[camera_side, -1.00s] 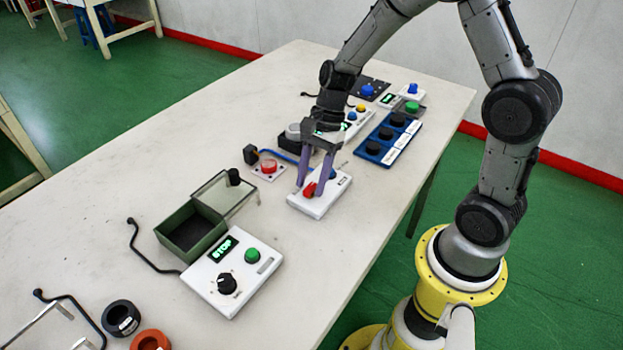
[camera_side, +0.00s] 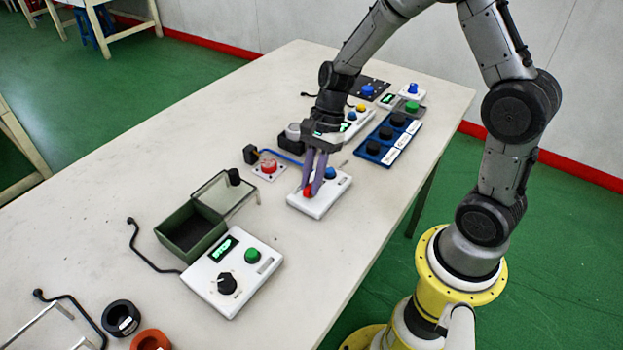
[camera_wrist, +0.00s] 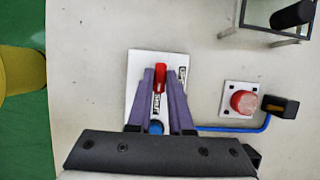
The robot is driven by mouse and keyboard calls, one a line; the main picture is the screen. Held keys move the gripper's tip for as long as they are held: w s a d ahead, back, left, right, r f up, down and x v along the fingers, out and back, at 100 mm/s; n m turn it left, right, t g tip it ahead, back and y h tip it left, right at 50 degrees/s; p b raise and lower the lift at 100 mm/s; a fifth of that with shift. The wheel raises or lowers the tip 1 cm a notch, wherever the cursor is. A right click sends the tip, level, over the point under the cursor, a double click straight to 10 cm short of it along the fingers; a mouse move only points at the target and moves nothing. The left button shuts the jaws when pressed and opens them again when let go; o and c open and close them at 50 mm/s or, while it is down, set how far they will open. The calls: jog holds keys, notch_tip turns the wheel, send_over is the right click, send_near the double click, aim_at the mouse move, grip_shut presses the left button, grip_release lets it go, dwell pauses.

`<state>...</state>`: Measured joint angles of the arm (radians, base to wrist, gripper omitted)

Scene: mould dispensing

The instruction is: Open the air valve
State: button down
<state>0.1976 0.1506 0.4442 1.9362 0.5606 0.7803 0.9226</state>
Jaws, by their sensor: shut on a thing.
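The air valve is a white panel (camera_side: 325,203) with a red handle (camera_side: 308,192) and a blue round part (camera_side: 330,173). In the wrist view the panel (camera_wrist: 137,68) lies below my gripper, with the red handle (camera_wrist: 158,78) pointing toward the top of the picture and the blue part (camera_wrist: 155,127) nearer my gripper's body. My gripper (camera_side: 312,190) points down and is shut on the red handle, one purple finger on each side; the fingertips also show in the wrist view (camera_wrist: 159,74). Small labels on the panel are hard to read.
A red button on a white plate (camera_side: 269,170) with a blue hose stands left of the valve. A white control box (camera_side: 238,284) and a green open box (camera_side: 190,232) stand at the front left. A blue block with black knobs (camera_side: 388,140) is behind right.

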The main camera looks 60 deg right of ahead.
jog(key=n+g, duration=0.1)
jog(key=n, duration=0.3)
jog(key=shift+w+n+g, duration=0.15)
jog(key=shift+n+g, duration=0.15)
jog(key=shift+g, duration=0.1)
jog(key=n+g+h, duration=0.1)
jog(key=n, duration=0.3)
jog(key=shift+w+a+n, duration=0.1)
jog(key=shift+n, duration=0.2)
jog(key=n+h, duration=0.1)
jog(key=n, duration=0.1)
jog(key=n+g, duration=0.1)
jog(key=n, duration=0.1)
jog(key=shift+w+a+h, duration=0.1)
jog(key=shift+a+h, duration=0.05)
jog(key=shift+h, duration=0.25)
jog(key=shift+n+g+h, duration=0.3)
jog(key=shift+n+h, duration=0.5)
jog(key=shift+n, duration=1.4)
jog(key=c, duration=0.8)
grip_release()
